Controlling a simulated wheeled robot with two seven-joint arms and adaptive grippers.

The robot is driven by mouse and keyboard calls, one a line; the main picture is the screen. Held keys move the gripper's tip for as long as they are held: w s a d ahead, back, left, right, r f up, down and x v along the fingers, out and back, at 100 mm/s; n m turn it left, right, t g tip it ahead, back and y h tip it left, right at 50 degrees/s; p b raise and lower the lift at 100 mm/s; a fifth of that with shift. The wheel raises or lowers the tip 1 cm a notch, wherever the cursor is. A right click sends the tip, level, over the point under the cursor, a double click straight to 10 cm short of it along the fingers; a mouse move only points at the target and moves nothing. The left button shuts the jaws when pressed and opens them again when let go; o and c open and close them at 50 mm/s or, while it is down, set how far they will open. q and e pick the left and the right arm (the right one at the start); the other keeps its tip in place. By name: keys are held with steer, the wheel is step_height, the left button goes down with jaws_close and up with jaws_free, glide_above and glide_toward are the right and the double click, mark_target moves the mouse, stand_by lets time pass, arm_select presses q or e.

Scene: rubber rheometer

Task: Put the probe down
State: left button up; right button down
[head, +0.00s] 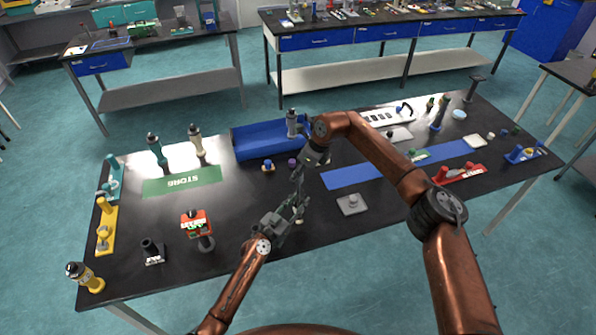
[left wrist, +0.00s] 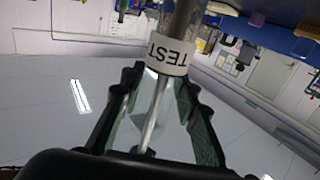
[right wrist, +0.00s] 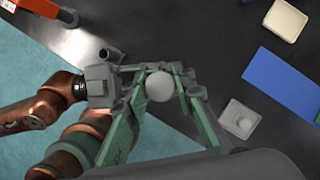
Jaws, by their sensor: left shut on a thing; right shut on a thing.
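The probe shows in the left wrist view as a grey cylinder with a white band marked TEST (left wrist: 163,54), at the tips of my left gripper (left wrist: 160,80). A pale round end (right wrist: 159,86) shows between the fingers in the right wrist view; I take it for the probe's end. My left gripper (head: 296,208) comes in from the lower left, above the table. My right gripper (head: 301,178) reaches down from above, close to it. Both are shut, seemingly on the same probe. The fingers hide much of it.
On the black table, a green STORE mat (head: 181,181) lies left and a blue mat (head: 352,177) right. A blue bin (head: 262,152) stands behind the grippers. A grey pad (head: 352,205) lies right of them; a red-topped device (head: 195,222) stands left. Bare table lies between.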

steer(key=c, duration=1.5)
jaws_free()
steer(key=shift+c, duration=0.2)
steer(key=d, duration=0.1)
steer(key=s+d, duration=0.1)
steer(key=d, duration=0.1)
steer(key=shift+s+d, duration=0.2)
steer(key=shift+s, duration=0.2)
arm_select(q)
steer(key=o, duration=1.3)
steer(key=shift+c, duration=0.2)
steer(key=shift+o, duration=0.2)
